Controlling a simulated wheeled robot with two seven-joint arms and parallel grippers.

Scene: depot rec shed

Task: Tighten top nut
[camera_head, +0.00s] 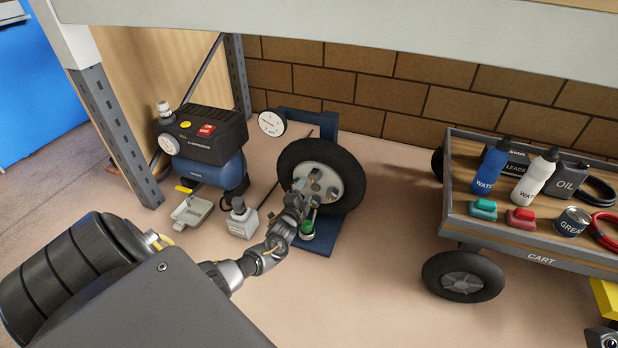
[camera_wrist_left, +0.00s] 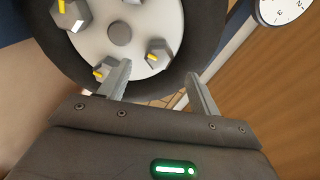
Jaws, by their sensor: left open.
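A wheel with a black tyre (camera_head: 350,170) and a pale hub (camera_head: 328,180) stands upright on a blue stand (camera_head: 320,241). My left gripper (camera_head: 309,190) is in front of the hub and partly covers it. In the left wrist view the hub (camera_wrist_left: 120,60) carries several grey nuts with yellow marks. One nut (camera_wrist_left: 158,52) lies just beyond and between the tips of my open left gripper (camera_wrist_left: 158,70); contact cannot be told. Another nut (camera_wrist_left: 104,72) is beside the left finger, and one more (camera_wrist_left: 72,15) is farther up. My right gripper does not show.
A loaded cart (camera_head: 540,259) stands to the right. A shelf beam (camera_head: 350,30) crosses above. Floor between wheel and cart is clear.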

